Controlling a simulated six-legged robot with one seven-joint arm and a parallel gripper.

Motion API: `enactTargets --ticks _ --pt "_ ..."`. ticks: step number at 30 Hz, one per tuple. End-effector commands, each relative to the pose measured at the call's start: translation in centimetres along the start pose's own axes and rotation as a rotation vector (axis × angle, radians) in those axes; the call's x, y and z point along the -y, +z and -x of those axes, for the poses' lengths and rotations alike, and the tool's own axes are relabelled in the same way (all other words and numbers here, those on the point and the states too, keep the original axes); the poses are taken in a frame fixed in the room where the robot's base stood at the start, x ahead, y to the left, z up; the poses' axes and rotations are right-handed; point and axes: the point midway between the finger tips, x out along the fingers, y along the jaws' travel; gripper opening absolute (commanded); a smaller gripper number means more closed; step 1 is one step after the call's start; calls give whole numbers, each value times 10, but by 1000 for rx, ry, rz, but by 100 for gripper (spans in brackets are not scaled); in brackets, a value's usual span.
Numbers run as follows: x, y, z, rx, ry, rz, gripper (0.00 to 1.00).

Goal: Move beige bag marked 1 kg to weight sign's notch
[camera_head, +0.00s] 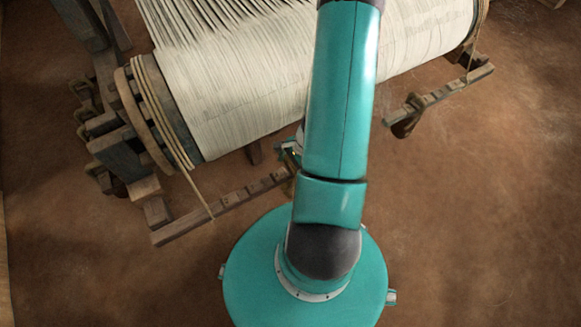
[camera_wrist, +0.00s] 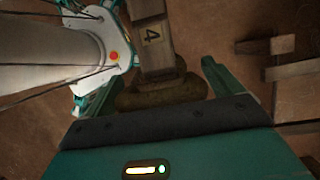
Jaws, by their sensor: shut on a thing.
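A brownish bag (camera_wrist: 160,97) sits between the fingers of my gripper (camera_wrist: 160,92) in the wrist view, and the gripper is shut on it. Its surface looks dark olive-brown in the shade, and no 1 kg mark shows. Just beyond the bag is a wooden bar (camera_wrist: 152,40) with a dark "4" on a pale patch. The bar's end meets or overlaps the bag; contact is unclear. In the head view my arm hides most of the gripper and the bag. A notched wooden bar (camera_head: 225,199) runs towards the gripper from the left. I see no weight sign clearly.
The loom's large roll of white threads (camera_head: 240,95) lies behind the bar, with a wooden end disc (camera_head: 140,115) and ropes at left. A second notched bar (camera_head: 450,92) at right has a dark brown bag (camera_head: 405,124) at its near end. The earthen floor at right is clear.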

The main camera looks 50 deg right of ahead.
Motion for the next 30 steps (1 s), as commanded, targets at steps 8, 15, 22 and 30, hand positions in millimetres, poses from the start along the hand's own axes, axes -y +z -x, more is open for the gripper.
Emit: enactTargets --ticks 8,15,22,30 --pt "-1 0 -1 0 2 -1 100" --pt "-1 0 2 -1 2 0 100" --pt "0 0 32 -3 0 1 100" --pt "0 0 69 -1 1 1 100"
